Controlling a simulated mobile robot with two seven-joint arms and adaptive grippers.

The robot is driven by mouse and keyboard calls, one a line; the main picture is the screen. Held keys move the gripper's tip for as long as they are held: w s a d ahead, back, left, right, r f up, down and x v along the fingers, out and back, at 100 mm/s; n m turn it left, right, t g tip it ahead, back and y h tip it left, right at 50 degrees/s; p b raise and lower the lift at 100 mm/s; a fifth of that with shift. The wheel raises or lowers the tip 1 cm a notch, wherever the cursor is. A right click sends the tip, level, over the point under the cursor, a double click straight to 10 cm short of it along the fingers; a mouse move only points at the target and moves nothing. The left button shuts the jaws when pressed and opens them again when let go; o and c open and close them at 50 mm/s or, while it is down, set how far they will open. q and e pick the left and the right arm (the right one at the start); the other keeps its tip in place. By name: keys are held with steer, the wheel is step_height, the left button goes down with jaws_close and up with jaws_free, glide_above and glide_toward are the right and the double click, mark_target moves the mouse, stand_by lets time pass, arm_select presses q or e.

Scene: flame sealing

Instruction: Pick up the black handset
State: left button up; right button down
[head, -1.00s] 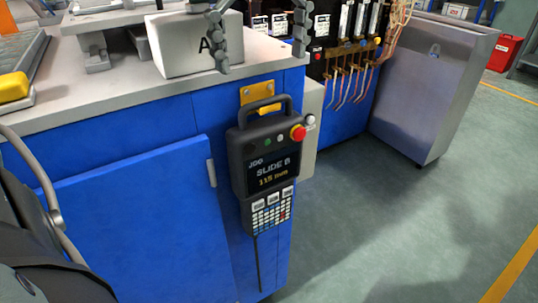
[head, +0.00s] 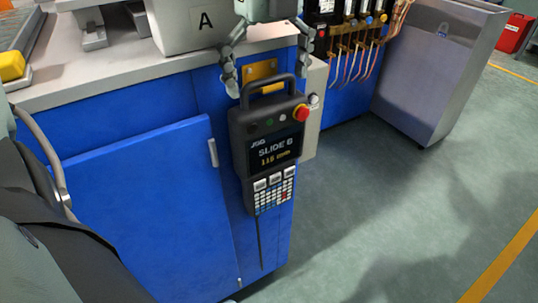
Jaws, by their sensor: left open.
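The black handset (head: 268,150) hangs upright on the blue front of the bench, below a yellow bracket (head: 261,70). My right gripper is not in view.
A grey block marked A (head: 190,25) stands on the bench top (head: 120,75) just left of the gripper. Copper pipes and gauges (head: 350,45) are to the right, with a steel cabinet (head: 430,70) beyond. The green floor (head: 400,220) at the right is clear.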

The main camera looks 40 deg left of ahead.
arm_select(q)
steer(key=c, duration=1.6)
steer(key=shift+r, duration=0.1)
steer(key=shift+c, duration=0.4)
steer(key=shift+w+r, duration=0.1)
steer(key=shift+r, duration=0.1)
